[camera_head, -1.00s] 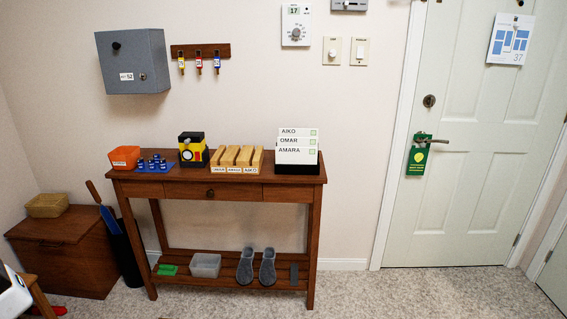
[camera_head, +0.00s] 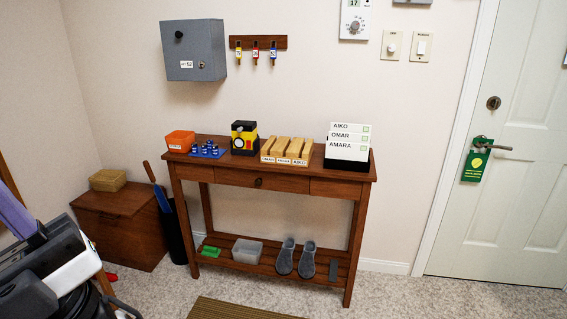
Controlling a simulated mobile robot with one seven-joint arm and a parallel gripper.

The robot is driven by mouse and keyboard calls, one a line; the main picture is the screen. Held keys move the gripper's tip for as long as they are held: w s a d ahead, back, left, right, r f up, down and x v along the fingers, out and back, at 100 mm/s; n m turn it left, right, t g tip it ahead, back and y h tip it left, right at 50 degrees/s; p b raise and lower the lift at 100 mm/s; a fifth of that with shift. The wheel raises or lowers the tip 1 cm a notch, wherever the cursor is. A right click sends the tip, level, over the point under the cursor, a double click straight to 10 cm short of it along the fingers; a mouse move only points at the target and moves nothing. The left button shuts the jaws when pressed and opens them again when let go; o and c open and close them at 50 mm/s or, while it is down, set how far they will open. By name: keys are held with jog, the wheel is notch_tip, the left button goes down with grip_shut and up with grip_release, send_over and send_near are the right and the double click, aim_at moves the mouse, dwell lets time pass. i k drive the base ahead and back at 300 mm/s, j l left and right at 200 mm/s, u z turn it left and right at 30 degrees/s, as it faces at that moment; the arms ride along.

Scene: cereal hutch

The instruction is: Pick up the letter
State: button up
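Three white cards or envelopes marked AIKO, OMAR and AMARA (camera_head: 348,141) stand stepped one behind another in a black holder (camera_head: 347,164). The holder is at the right end of the wooden console table (camera_head: 222,175). I cannot tell which of them, if any, is the letter. Their lower parts are hidden by the holder or the cards in front. My gripper is not in view.
On the table stand a wooden slotted block (camera_head: 286,149), a yellow-black box (camera_head: 244,138), blue pieces (camera_head: 207,150) and an orange bin (camera_head: 180,141). A brown mat (camera_head: 235,309) lies on the open carpet in front.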

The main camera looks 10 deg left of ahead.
aim_at(338, 150)
jog(key=i+l+u, duration=0.1)
jog(key=i+l, duration=0.2)
jog(key=i+l+u, duration=0.1)
jog(key=i+l, duration=0.2)
jog(key=i+l+u, duration=0.1)
jog(key=i+l, duration=0.15)
jog(key=l, duration=0.15)
jog(key=i+l+u, duration=0.1)
jog(key=i+l, duration=0.15)
jog(key=l, duration=0.15)
jog(key=i+l+u, duration=0.1)
jog(key=i+l, duration=0.15)
jog(key=l, duration=0.15)
jog(key=i+l, duration=0.25)
jog(key=l, duration=0.15)
jog(key=i+l+u, duration=0.15)
jog(key=l, duration=0.25)
jog(key=i, duration=0.55)
